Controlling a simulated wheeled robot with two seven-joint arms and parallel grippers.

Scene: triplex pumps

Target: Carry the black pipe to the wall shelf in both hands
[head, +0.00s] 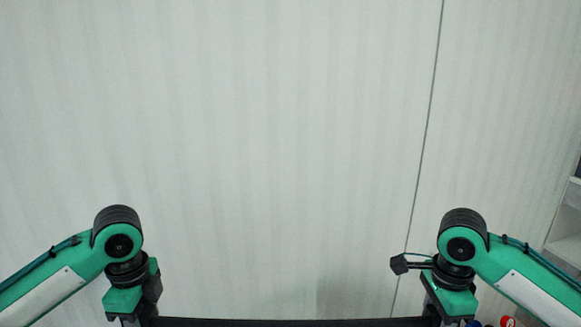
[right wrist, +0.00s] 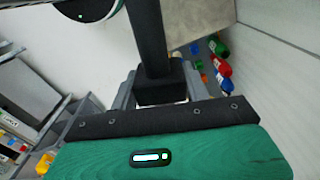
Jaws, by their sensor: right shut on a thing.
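The black pipe (head: 290,322) runs level along the bottom edge of the head view, between my two hands. In the right wrist view the pipe (right wrist: 147,40) runs away from the camera between the grey jaws. My right gripper (right wrist: 160,88) is shut on it; its wrist shows in the head view at the pipe's right end. My left gripper (head: 135,321) is at the pipe's left end, with its fingertips cut off by the frame edge. A pale shelf unit (head: 562,222), possibly the wall shelf, shows partly at the right edge of the head view.
A pale panelled wall (head: 290,140) fills the head view ahead. In the right wrist view, several coloured bottles (right wrist: 223,68) lie at the right beside the wall. A grey rack or bin unit (right wrist: 78,118) with small coloured items stands at the left.

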